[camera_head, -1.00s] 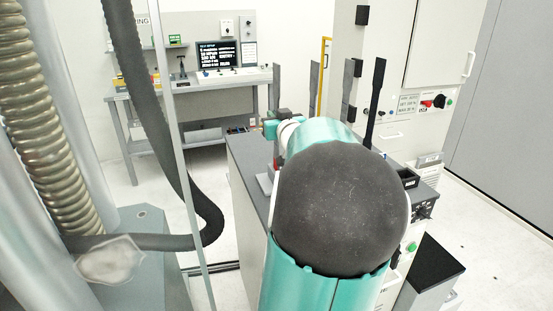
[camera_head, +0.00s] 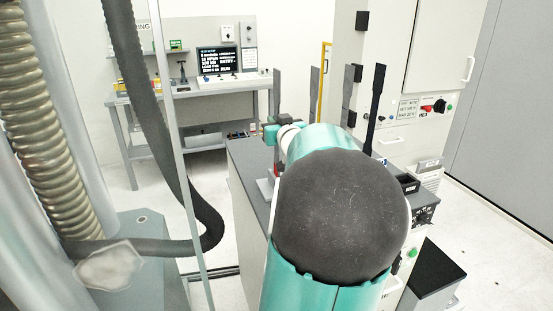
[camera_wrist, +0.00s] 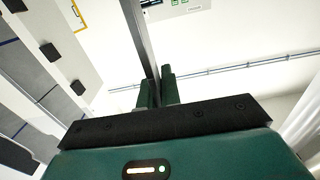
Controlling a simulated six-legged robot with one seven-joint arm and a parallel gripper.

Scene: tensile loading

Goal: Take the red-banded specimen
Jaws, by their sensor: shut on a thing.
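My gripper (camera_wrist: 157,92) is shut on a flat grey strip (camera_wrist: 139,30) in the wrist view, and the strip runs up between the two green fingers. In the head view my gripper (camera_head: 271,133) is small and partly hidden behind my arm. An upright grey strip (camera_head: 277,90) rises there, and a small red patch (camera_head: 277,169) shows below the gripper. I cannot tell for sure that this patch is the band of the held specimen. More upright strips, two grey (camera_head: 314,92) (camera_head: 347,92) and one black (camera_head: 376,105), stand to the right.
A grey bench top (camera_head: 247,155) lies below the gripper, with a small light stand (camera_head: 265,187) on it. A cabinet (camera_head: 425,95) with knobs is at the right. A desk with a screen (camera_head: 217,60) is at the back. A corrugated hose (camera_head: 38,110) and dark cable are at the left.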

